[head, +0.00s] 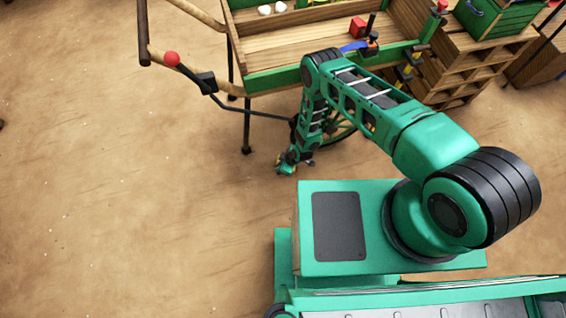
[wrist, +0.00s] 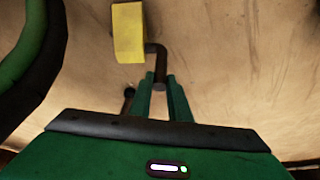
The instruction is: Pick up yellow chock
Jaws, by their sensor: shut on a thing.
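The yellow chock (wrist: 128,33) is a block with a dark bent handle (wrist: 157,62), near the top of the wrist view. My gripper (wrist: 160,86) is shut on the end of that handle, with the block beyond the fingertips. In the head view my gripper (head: 288,166) is low near the ground, beside the cart's wheel. The chock is too small and covered there to make out clearly. I cannot tell whether the block touches the ground.
A wooden cart (head: 262,82) with green edges stands just beyond my arm. Its spoked wheel (head: 343,132) is partly behind the arm. A lever with a red knob (head: 172,59) sticks out left. Stacked crates (head: 462,62) stand right. The sandy ground at left is clear.

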